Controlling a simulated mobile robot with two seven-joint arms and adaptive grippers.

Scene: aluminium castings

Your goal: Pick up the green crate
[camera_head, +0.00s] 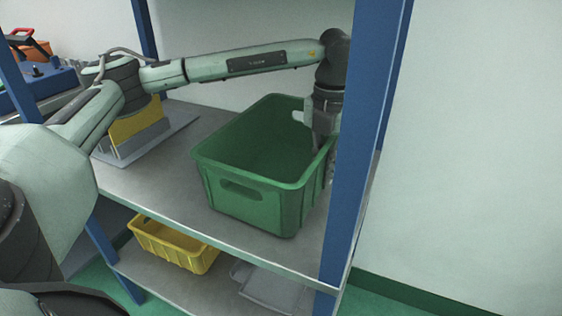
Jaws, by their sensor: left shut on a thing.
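The green crate (253,207) sits upright on the grey shelf (165,190), and its inside looks empty. A hand hole shows in its near wall and a pale one near its far right corner. My left arm reaches across from the left above the crate. My left gripper (322,150) points down at the crate's right wall and is shut on its rim; the fingertips are partly hidden by the wall and the blue post. My right gripper is not in view.
A blue rack post (362,150) stands close to the right of the crate and gripper. A yellow crate (172,246) and a grey tray (268,287) lie on the lower shelf. A yellow object (137,121) stands left of the green crate. A white wall is at right.

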